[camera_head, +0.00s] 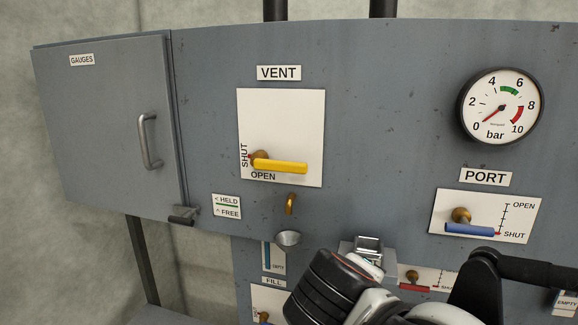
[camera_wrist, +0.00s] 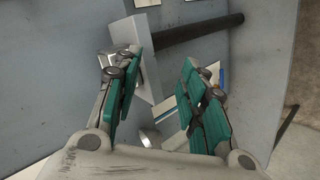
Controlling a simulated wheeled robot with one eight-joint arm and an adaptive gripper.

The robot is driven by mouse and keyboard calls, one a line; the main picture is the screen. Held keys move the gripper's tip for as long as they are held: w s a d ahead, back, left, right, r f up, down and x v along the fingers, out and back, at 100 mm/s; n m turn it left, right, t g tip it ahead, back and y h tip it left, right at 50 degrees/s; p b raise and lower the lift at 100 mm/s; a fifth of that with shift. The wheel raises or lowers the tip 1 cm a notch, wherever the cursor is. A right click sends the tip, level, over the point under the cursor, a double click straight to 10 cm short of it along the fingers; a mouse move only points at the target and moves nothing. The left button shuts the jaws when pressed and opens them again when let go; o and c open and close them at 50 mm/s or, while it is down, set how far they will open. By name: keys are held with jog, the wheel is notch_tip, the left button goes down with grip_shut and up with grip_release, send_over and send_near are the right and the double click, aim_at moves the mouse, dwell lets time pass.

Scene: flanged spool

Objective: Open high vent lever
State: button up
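The yellow vent lever (camera_head: 280,166) sits on a white plate (camera_head: 285,120) under the VENT label (camera_head: 279,73) in the head view. Its bar points right from a brass pivot, nearly level. A small red pointer at the pivot faces the SHUT lettering on the left; OPEN is printed below the bar. My gripper (camera_wrist: 160,78) shows in the wrist view with its teal-padded fingers spread and nothing visibly held. In the head view my arm is low, below and right of the lever, clear of it; the fingertips cannot be made out there. I cannot recognise the lever in the wrist view.
A brass hook (camera_head: 291,204) and a funnel (camera_head: 287,239) sit below the vent plate. The GAUGES door (camera_head: 108,130) with its handle is at left. A blue port lever (camera_head: 470,230) and pressure gauge (camera_head: 500,105) are at right. A black rod (camera_wrist: 200,35) crosses the wrist view.

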jog(key=w+a+r+n+t+h, duration=0.1)
jog(key=w+a+r+n+t, duration=0.25)
jog(key=a+r, duration=0.5)
jog(key=n+t, duration=0.2)
jog(key=t, duration=0.2)
send_near(288, 168)
jog(key=p+x, duration=0.2)
jog(key=x, duration=0.9)
jog(key=shift+p, duration=0.4)
grip_shut()
